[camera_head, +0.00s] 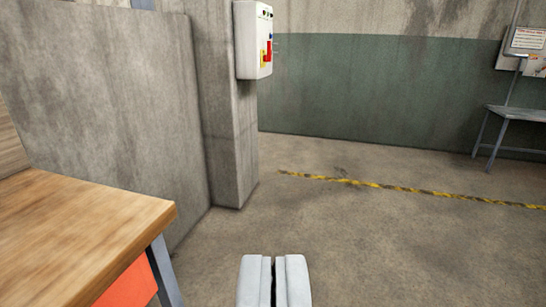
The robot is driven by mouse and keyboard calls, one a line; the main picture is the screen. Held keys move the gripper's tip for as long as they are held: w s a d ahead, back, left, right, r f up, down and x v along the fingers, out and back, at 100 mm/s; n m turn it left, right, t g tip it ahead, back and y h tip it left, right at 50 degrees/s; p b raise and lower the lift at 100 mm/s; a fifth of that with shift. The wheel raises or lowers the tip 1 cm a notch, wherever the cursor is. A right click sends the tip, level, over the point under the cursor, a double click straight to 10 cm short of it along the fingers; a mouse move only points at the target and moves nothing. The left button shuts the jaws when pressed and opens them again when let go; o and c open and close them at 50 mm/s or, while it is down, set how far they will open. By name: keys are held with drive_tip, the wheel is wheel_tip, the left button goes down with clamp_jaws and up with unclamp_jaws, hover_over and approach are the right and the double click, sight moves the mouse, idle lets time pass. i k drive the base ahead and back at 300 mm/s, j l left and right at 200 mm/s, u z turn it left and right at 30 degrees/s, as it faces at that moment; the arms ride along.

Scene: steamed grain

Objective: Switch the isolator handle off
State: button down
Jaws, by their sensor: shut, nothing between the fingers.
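The isolator box (251,38) is a pale grey-white cabinet mounted on a concrete pillar, at the top middle of the view. Its front faces right and is seen at a steep angle. A red handle (268,52) sits on that front with a yellow patch (263,58) beside it. The exact handle position is too small to tell. My gripper (273,262) is at the bottom middle, shut and empty. It is well apart from the box, which appears farther off and higher in the picture.
A wooden-topped bench (75,235) with an orange panel (130,287) stands close on the left. The concrete pillar (228,130) rises behind it. Open floor (380,245) lies ahead and right, crossed by a yellow-black stripe (410,190). A grey table (515,113) stands far right.

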sight(266, 58)
drive_tip(key=i+l, duration=0.2)
drive_tip(key=i, duration=0.3)
drive_tip(key=i+l, duration=0.2)
drive_tip(key=i, duration=0.3)
drive_tip(key=i+l, duration=0.2)
drive_tip(key=i, duration=0.3)
drive_tip(key=i+l, duration=0.2)
drive_tip(key=i, duration=0.3)
drive_tip(key=i+l+u, duration=0.1)
drive_tip(key=i, duration=0.4)
drive_tip(key=i+l, duration=0.35)
drive_tip(key=i, duration=0.15)
drive_tip(key=i+l, duration=0.25)
drive_tip(key=i, duration=0.25)
